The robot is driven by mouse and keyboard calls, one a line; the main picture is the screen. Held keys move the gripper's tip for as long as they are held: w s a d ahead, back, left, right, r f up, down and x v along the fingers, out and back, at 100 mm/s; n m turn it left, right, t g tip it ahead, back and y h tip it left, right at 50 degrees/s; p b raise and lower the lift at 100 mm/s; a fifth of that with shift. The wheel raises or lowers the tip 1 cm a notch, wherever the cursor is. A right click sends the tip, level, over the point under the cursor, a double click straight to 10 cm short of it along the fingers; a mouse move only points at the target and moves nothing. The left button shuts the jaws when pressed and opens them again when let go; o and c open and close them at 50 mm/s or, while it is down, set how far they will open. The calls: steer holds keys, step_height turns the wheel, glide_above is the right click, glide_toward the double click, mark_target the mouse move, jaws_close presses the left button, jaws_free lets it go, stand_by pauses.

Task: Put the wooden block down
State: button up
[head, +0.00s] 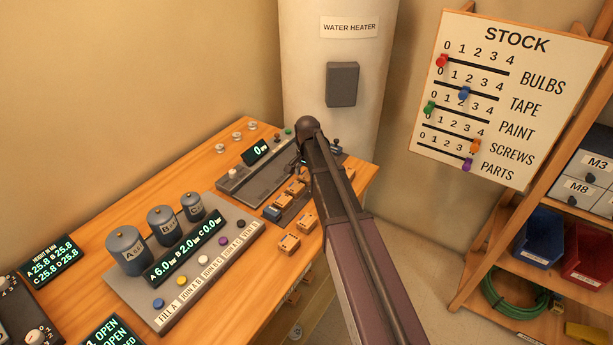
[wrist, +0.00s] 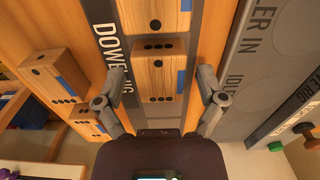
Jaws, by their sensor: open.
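In the wrist view my gripper (wrist: 161,82) is open, one finger on each side of a wooden block (wrist: 152,62). The block has dark dots and a blue patch. It sits on the dark strip lettered "DOWEL JIG" (wrist: 108,45), and a gap shows between it and each finger. Another wooden block (wrist: 153,16) is just beyond it on the strip.
Two more blocks (wrist: 52,70) (wrist: 88,122) lie left of the strip in the wrist view. A grey panel (wrist: 255,75) lies close on the right. In the head view a console with cylinders (head: 127,250) fills the bench's front, and the water heater (head: 335,50) stands behind.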

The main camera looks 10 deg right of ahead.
mark_target(307, 175)
steer(key=shift+r, duration=0.2)
step_height(307, 175, up, 12)
steer(key=p, duration=1.2)
stand_by(0.3)
stand_by(0.6)
steer(key=s+n, duration=0.9)
steer(key=s, duration=1.4)
steer(key=shift+s, duration=0.15)
